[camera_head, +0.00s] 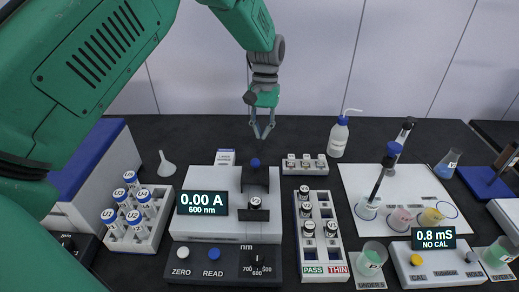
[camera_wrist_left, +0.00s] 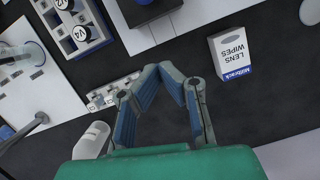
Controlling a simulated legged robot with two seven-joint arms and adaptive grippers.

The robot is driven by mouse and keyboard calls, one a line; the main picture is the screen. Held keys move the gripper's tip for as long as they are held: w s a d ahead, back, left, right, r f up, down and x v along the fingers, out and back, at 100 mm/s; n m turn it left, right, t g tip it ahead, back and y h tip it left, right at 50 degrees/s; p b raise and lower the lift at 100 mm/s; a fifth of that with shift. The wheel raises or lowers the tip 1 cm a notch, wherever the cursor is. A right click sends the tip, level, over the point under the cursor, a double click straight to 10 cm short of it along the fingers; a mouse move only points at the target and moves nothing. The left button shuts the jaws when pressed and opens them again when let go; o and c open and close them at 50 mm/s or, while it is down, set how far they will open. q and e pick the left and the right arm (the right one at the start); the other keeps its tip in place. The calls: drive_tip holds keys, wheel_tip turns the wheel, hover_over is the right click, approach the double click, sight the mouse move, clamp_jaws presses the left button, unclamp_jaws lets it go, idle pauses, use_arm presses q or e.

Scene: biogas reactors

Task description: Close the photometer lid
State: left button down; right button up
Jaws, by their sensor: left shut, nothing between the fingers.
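The photometer (camera_head: 200,228) stands at the front centre, its display reading 0.00 A at 600 nm. Its dark lid (camera_head: 255,180) with a blue knob stands raised behind the sample well. Part of the dark lid also shows at the top edge of the left wrist view (camera_wrist_left: 148,12). My left gripper (camera_head: 262,137) points down behind and above the lid, clear of it. It is shut and empty, and its fingers also show in the left wrist view (camera_wrist_left: 178,80). My right gripper is not in view.
A lens wipes box (camera_head: 225,157) and a small vial rack (camera_head: 305,165) stand behind the photometer. A PASS/THIN rack (camera_head: 322,250) is on its right and a vial rack (camera_head: 137,240) on its left. A wash bottle (camera_head: 338,138) stands at the back.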

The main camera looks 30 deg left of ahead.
sight(255, 173)
use_arm(q)
drive_tip(key=s+f, duration=0.1)
drive_tip(key=s+d+f+p, duration=0.1)
drive_tip(key=s, duration=0.1)
drive_tip(key=s+f, duration=0.1)
drive_tip(key=shift+s+d+p, duration=0.3)
drive_tip(key=shift+s+d, duration=0.1)
drive_tip(key=shift+f, duration=0.1)
drive_tip(key=shift+w, duration=0.1)
